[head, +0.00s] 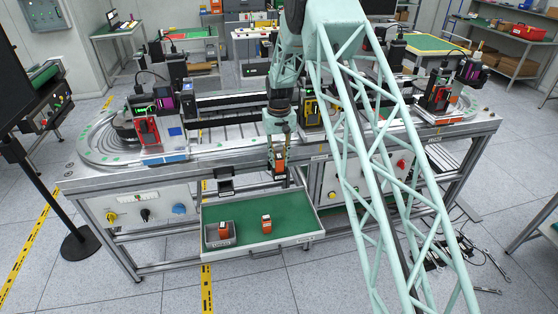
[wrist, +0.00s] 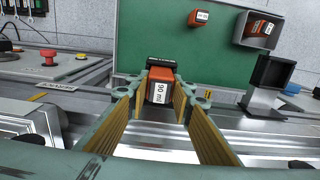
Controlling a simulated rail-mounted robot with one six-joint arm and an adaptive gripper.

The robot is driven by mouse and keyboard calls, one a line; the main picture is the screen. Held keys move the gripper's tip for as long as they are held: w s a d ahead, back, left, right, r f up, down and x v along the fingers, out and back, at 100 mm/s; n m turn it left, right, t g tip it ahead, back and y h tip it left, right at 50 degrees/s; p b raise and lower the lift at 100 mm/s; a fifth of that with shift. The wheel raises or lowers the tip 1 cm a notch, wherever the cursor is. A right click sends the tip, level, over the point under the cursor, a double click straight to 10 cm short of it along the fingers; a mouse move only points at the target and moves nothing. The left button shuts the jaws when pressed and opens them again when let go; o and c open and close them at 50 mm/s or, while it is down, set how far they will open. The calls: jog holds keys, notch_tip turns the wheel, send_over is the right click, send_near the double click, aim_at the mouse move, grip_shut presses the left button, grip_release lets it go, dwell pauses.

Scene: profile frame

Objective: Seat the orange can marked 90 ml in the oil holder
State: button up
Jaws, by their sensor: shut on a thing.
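The orange can (wrist: 158,90) marked 90 ml sits between the fingers of my gripper (wrist: 160,95) in the wrist view, with its white label facing the camera. My gripper is shut on it. In the head view the can (head: 279,166) hangs below my gripper (head: 279,150), above the back edge of the open drawer. A black square open-topped holder (wrist: 270,72) on a grey bracket, which looks like the oil holder, is to the right of the can in the wrist view. In the head view this holder (head: 225,174) is at the table front, left of the can. It looks empty.
A green-lined drawer (head: 290,223) stands open below. On it is another orange can (head: 266,224), and a grey bin (head: 206,240) holds one more (head: 223,230). The steel table front (head: 120,178) and its control knobs are close by.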

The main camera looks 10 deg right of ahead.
jog(key=shift+f, duration=0.5)
jog(key=o, duration=1)
notch_tip(320, 180, up, 11)
jog(key=shift+r, duration=0.5)
jog(key=shift+r, duration=0.1)
dwell(0.8)
